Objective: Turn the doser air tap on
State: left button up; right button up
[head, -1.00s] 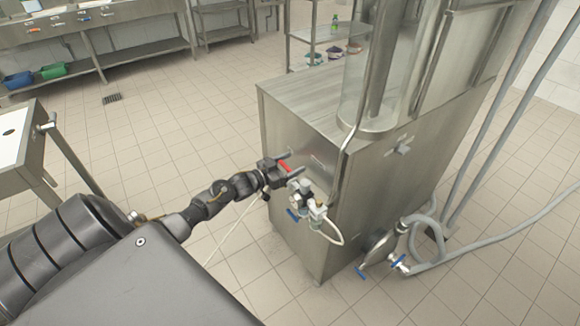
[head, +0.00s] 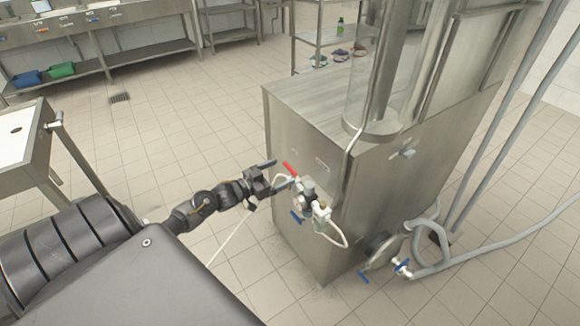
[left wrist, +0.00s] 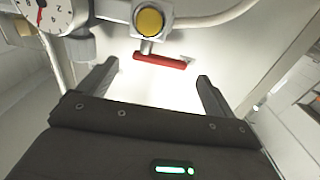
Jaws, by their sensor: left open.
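The doser air tap has a red lever (head: 290,169) and sits with the air fittings on the left side of the steel doser cabinet (head: 330,230). In the head view the lever slants up and left. In the left wrist view the red lever (left wrist: 163,61) lies crosswise below a yellow-capped fitting (left wrist: 149,21), just beyond the fingertips. My left gripper (head: 277,174) is open and empty, its fingers pointing at the tap, with a small gap to the lever. It also shows in the left wrist view (left wrist: 157,74). My right gripper is in neither view.
A pressure gauge (left wrist: 42,12) and a white hose (head: 338,240) are close to the tap. A blue handle (head: 296,217) is just below. Another blue-handled valve (head: 402,267) and grey hoses stand right. A steel table (head: 30,150) is at left.

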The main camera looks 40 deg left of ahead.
pick_arm(q)
jog(key=shift+v, duration=2.1)
jog(key=s+a+f+g+y, duration=0.2)
jog(key=s+a+f+y, duration=0.1)
jog(key=f, duration=0.6)
jog(key=s+a+f+g+y, duration=0.2)
jog(key=a+f+y, duration=0.1)
jog(key=f, duration=0.5)
jog(key=s+d+f+n+g+y, duration=0.1)
jog(key=s+f+g, duration=0.2)
jog(key=s+f, duration=0.4)
jog(key=s+d+f+g, duration=0.2)
jog(key=s+f, duration=0.4)
jog(key=f, duration=0.3)
jog(key=s+d+f+g, duration=0.2)
jog(key=s+d+f, duration=0.25)
jog(key=s, duration=0.25)
jog(key=s+d+f+g, duration=0.35)
jog(key=s+f, duration=0.25)
jog(key=s, duration=0.2)
jog(key=s+d+f+g+h, duration=0.1)
jog(key=s+d+f, duration=0.2)
jog(key=s+d, duration=0.7)
jog(key=d, duration=0.3)
jog(key=shift+s+d+p, duration=0.4)
